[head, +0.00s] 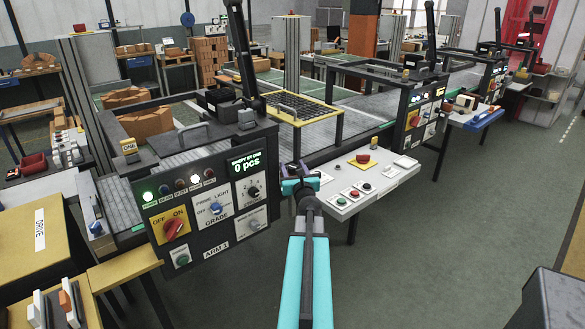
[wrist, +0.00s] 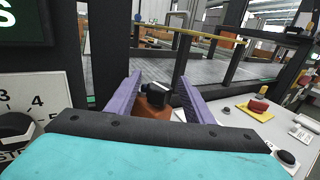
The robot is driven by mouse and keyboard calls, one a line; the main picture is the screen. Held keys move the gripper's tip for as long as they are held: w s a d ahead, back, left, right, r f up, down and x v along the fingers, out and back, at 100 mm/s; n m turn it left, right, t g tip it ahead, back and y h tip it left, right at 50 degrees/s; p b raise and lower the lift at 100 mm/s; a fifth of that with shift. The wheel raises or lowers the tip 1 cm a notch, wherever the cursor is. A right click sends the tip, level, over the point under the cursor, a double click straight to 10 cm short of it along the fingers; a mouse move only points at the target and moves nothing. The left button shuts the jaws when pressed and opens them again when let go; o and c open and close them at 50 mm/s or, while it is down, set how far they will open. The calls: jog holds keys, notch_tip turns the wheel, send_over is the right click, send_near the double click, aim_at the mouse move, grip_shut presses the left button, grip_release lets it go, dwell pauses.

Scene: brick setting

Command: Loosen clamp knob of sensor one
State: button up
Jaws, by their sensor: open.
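My gripper (head: 299,172) is held in front of the right edge of the black control panel (head: 205,205), beside the white button table. In the wrist view my gripper (wrist: 160,80) shows two purple fingers spread apart. A small black knob-like part (wrist: 157,92) on an orange-brown body (wrist: 153,109) shows between them, its lower part hidden by my gripper's housing. It may be the sensor with its clamp knob; I cannot tell for sure, nor whether the fingers touch it. In the head view my arm hides this spot.
A conveyor (head: 342,130) runs behind.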

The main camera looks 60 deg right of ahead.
jog(key=c, duration=1)
jog(key=shift+c, duration=0.2)
jog(key=shift+d+r+n+t+y+p, duration=0.1)
jog(key=shift+n+t+y+p, duration=0.55)
jog(key=shift+p, duration=0.3)
jog(key=shift+y+p, duration=0.3)
jog(key=shift+y, duration=0.05)
jog(key=shift+d+n+t+y+p, duration=0.15)
jog(key=shift+n+t+y+p, duration=1.15)
jog(key=shift+n+y, duration=0.8)
jog(key=n+y, duration=0.2)
jog(key=y, duration=0.2)
jog(key=n+t+y, duration=0.1)
jog(key=n+y, duration=0.2)
jog(key=y, duration=0.2)
jog(key=shift+n+g+y+p, duration=0.45)
jog(key=shift+n+y, duration=1)
jog(key=shift+y, duration=0.65)
jog(key=shift+a+n+y, duration=0.25)
jog(key=shift+n+y, duration=0.05)
jog(key=shift+y, duration=0.2)
